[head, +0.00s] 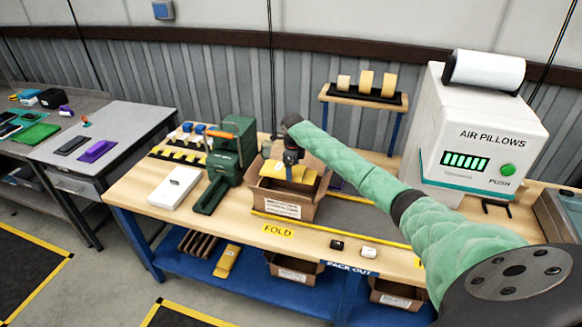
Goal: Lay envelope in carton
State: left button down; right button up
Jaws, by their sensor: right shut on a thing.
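An open brown carton (279,206) with a pale label on its front stands on the packing table behind the yellow FOLD mark. My right gripper (290,173) points down over the carton's opening and is shut on the yellow envelope (306,175). The envelope shows on both sides of the gripper, at or just above the height of the carton's rim. I cannot tell whether it touches the carton. The gripper hides the middle of the envelope, and the carton's floor is hidden. My left gripper is out of view.
A green machine (231,150) stands close left of the carton, with a white box (175,187) farther left. A tape rack (366,97) stands behind. The AIR PILLOWS machine (480,130) is at right. Two small items (337,244) lie near the front edge.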

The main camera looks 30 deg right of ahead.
jog(key=shift+d+f, duration=0.15)
jog(key=shift+f, duration=6.5)
jog(key=shift+f+b, duration=0.55)
jog(key=shift+f, duration=1)
jog(key=shift+f, duration=0.25)
jog(key=o, duration=0.9)
jog(key=shift+c, duration=0.8)
